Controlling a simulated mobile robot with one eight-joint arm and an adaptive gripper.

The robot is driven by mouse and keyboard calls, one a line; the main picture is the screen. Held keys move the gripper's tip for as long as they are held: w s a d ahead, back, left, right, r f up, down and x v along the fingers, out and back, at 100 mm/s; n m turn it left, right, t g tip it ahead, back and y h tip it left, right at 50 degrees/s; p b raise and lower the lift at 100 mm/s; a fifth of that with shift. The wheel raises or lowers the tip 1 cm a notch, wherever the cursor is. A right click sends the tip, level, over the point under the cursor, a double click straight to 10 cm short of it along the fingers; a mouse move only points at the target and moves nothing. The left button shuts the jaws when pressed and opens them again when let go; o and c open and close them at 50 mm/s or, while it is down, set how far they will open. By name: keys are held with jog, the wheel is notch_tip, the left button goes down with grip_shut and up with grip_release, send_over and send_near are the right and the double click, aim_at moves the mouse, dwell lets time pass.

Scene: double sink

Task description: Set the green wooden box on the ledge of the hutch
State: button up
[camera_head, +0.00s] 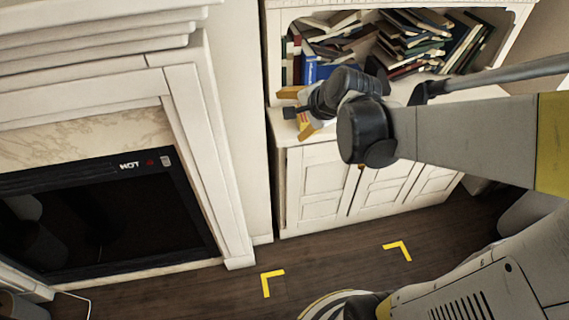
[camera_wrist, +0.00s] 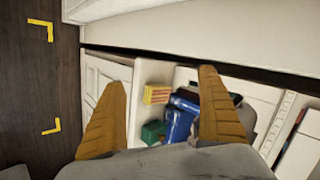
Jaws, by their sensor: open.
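The green box (camera_wrist: 153,132) shows in the wrist view, small and partly hidden by my gripper's body. It appears to rest on the white ledge (camera_wrist: 149,114) of the hutch, beside a blue book. My gripper (camera_wrist: 160,77) is open, its two orange-brown fingers wide apart with nothing between the tips. In the head view, my gripper (camera_head: 291,115) is in front of the left end of the hutch ledge (camera_head: 283,129). I cannot make out the green box there; my gripper and wrist cover that part.
A small yellow and red striped item (camera_wrist: 157,94) stands near the green box. Blue books (camera_wrist: 181,117) lie beside them. Many tumbled books (camera_head: 420,45) fill the hutch's open shelf. A white fireplace (camera_head: 190,130) stands at left. Yellow corner marks (camera_head: 267,283) lie on the clear floor.

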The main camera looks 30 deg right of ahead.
jog(key=s+a+n+g, duration=0.1)
jog(key=s+a+n, duration=0.4)
jog(key=s+n, duration=0.3)
jog(key=s+a+n+g, duration=0.1)
jog(key=s+a+n, duration=0.4)
jog(key=s+n, duration=0.2)
jog(key=shift+s+r+n, duration=0.3)
jog(key=shift+s+n, duration=0.1)
jog(key=shift+s, duration=0.2)
